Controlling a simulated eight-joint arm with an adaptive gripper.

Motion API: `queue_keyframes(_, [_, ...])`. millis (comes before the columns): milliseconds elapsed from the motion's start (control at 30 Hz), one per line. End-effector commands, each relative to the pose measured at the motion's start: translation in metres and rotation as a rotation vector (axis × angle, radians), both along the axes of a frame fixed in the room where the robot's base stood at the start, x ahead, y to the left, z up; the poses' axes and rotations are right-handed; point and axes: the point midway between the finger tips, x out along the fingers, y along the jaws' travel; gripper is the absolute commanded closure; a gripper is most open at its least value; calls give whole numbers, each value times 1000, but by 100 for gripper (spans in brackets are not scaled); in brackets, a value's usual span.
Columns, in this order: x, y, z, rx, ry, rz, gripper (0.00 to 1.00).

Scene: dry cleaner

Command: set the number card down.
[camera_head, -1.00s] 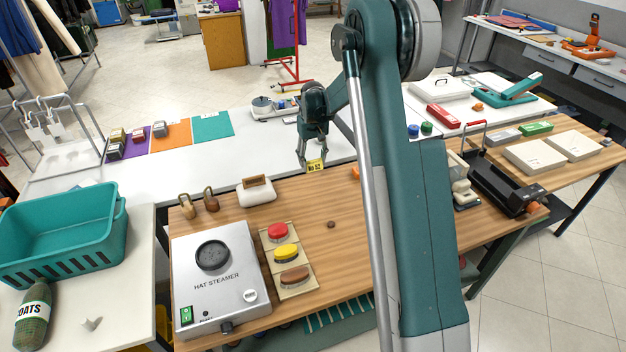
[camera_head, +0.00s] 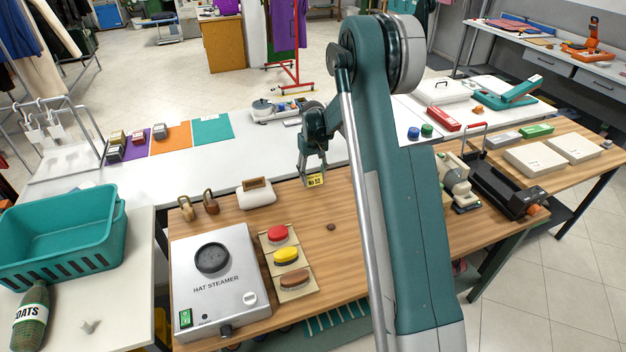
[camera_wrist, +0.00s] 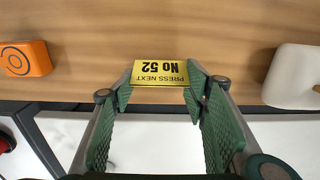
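The number card is a small yellow card (camera_head: 316,180) marked "No 52". It also shows in the wrist view (camera_wrist: 160,73), upside down, with "PRESS NEXT" on it. My gripper (camera_head: 314,173) is shut on the card, with a green padded fingertip (camera_wrist: 122,90) at each side edge. The card is over the back part of the wooden tabletop (camera_head: 350,235). I cannot tell whether its lower edge touches the wood.
A white block with a wooden top (camera_head: 257,194) stands left of the card. An orange object (camera_wrist: 26,58) lies on the other side. A hat steamer (camera_head: 215,285) and red, yellow and brown pads (camera_head: 286,256) are nearer. A small brown disc (camera_head: 331,227) lies on mostly clear wood.

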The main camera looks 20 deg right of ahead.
Motion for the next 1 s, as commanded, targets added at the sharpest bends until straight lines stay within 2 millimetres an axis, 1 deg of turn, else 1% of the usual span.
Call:
queue_keyframes(33, [0, 0, -7, 0, 0, 0, 59])
queue_keyframes(167, [0, 0, -16, 0, 0, 0, 59])
queue_keyframes(467, [0, 0, -17, 0, 0, 0, 59])
queue_keyframes(667, [0, 0, -21, 0, 0, 0, 59])
queue_keyframes(700, [0, 0, -20, 0, 0, 0, 50])
queue_keyframes(767, [0, 0, -20, 0, 0, 0, 42])
queue_keyframes(800, [0, 0, -20, 0, 0, 0, 40])
queue_keyframes(1000, [0, 0, -20, 0, 0, 0, 40])
